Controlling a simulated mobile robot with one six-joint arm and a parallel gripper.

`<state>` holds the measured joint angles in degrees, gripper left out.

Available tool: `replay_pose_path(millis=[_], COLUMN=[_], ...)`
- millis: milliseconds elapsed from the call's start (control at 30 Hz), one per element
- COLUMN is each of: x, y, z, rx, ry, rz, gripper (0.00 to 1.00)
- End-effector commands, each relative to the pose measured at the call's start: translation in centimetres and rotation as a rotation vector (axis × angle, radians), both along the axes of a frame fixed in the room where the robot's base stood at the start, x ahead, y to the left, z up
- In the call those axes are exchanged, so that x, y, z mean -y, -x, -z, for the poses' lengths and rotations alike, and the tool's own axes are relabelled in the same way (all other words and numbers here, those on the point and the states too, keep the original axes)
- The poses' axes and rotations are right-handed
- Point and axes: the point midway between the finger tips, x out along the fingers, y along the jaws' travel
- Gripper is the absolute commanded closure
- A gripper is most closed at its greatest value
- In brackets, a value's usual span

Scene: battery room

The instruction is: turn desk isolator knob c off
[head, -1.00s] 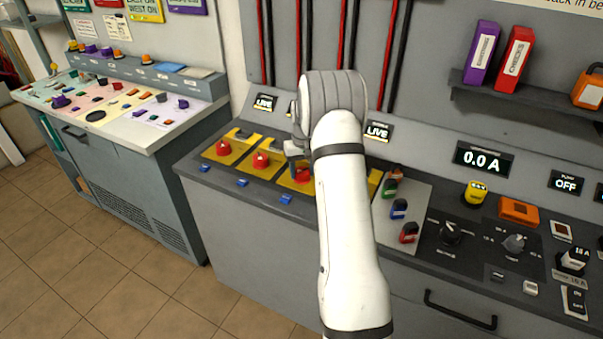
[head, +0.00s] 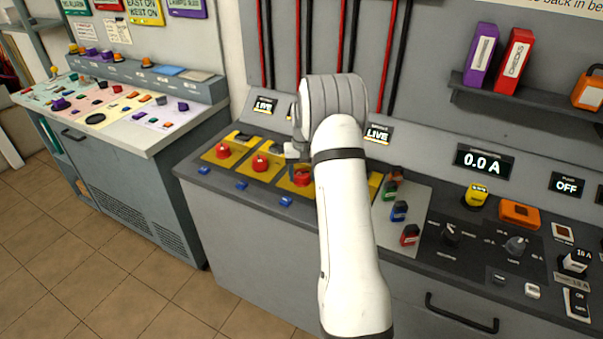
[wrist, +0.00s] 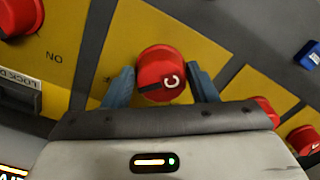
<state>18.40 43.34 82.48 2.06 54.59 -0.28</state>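The red isolator knob C (wrist: 161,74) sits on a yellow plate in the middle of the wrist view, with a white letter C and a dark bar on its face. In the head view the knob (head: 301,179) shows just left of my arm. My gripper (wrist: 162,84) has one finger on each side of the knob. A small gap seems to show at the right finger; I cannot tell if the left finger touches. The fingers are apart around the knob. Part of the yellow plate (wrist: 187,36) is hidden by my gripper.
Two more red knobs (head: 222,151) (head: 261,163) stand on yellow plates to the left. Blue tags (head: 285,201) line the desk's front edge. Green, blue and red switches (head: 399,211) stand right of my arm. A LIVE display (head: 377,133) is on the back panel.

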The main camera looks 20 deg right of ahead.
Motion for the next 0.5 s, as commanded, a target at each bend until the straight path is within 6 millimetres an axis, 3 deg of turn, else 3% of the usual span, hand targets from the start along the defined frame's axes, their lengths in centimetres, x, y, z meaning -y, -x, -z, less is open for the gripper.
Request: replay_pose_path(millis=[167, 500], x=[0.02, 0.05], y=[-0.1, -0.21], z=[-0.11, -0.9], rx=[0.004, 0.009], ry=[0.001, 0.003], rz=[-0.001, -0.002], gripper=[0.33, 0.32])
